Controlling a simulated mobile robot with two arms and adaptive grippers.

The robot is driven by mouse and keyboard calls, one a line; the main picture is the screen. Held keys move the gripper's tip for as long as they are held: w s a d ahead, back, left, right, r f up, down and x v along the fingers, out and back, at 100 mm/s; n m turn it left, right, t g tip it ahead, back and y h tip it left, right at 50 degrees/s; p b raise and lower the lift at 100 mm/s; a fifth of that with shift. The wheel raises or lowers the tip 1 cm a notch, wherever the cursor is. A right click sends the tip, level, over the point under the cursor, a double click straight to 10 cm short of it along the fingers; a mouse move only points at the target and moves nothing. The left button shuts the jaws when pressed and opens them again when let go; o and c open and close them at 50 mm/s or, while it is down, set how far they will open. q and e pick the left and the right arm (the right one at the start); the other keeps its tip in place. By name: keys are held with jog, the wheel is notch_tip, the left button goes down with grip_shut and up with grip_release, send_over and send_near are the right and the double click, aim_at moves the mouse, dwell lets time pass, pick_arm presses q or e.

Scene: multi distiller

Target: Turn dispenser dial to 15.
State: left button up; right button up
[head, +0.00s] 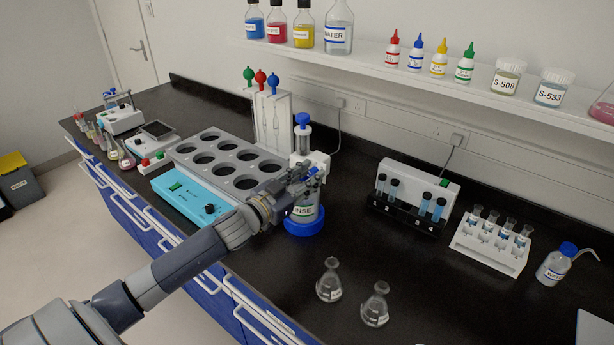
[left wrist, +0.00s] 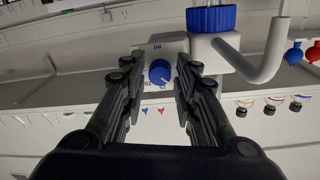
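The dispenser (head: 303,140) has a white head and a blue top cap, on a bottle labelled RINSE (head: 303,211) that stands in a blue base. My left gripper (head: 312,175) is at the dispenser head and covers part of it. In the left wrist view the blue dial (left wrist: 159,72) sits on a white face marked ml, with small figures below it that are hard to read. The fingers of my left gripper (left wrist: 157,80) are open, one on each side of the dial. I cannot tell whether they touch it. My right gripper is not in view.
A grey rack with round holes (head: 213,137) and a turquoise device (head: 180,200) stand left of the dispenser. Two flasks (head: 329,281) stand in front right. A tube holder (head: 411,217) is to the right. A shelf (head: 420,72) with bottles runs above. Bare black bench lies between.

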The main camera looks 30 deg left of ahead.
pick_arm(q)
grip_shut()
jog(key=shift+m, duration=0.3)
jog(key=m+p, duration=0.1)
jog(key=m, duration=0.2)
jog(key=shift+m, duration=0.3)
jog(key=shift+m+p, duration=0.5)
jog(key=shift+m, duration=1.7)
grip_release()
